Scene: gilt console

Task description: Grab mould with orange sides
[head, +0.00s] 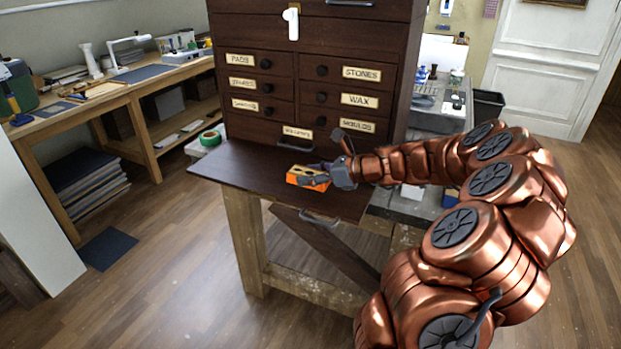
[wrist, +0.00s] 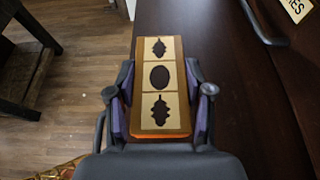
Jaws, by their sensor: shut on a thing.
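The mould (head: 308,176) is a small block with orange sides, at the dark pull-out shelf in front of the cabinet in the head view. In the wrist view the mould (wrist: 159,85) shows a pale top with three dark recesses, two leaf-like and one oval, and an orange near edge. My gripper (head: 326,174) reaches it from the right. In the wrist view my gripper's fingers (wrist: 160,100) are shut on the mould's two long sides. I cannot tell whether the mould touches the shelf.
The dark shelf (head: 230,165) has bare room left of the mould. The cabinet's labelled drawers (head: 345,98) rise behind it. A workbench (head: 130,95) stands at the left, with a green tape roll (head: 210,138) near the shelf. A black bin (head: 487,105) stands at the right.

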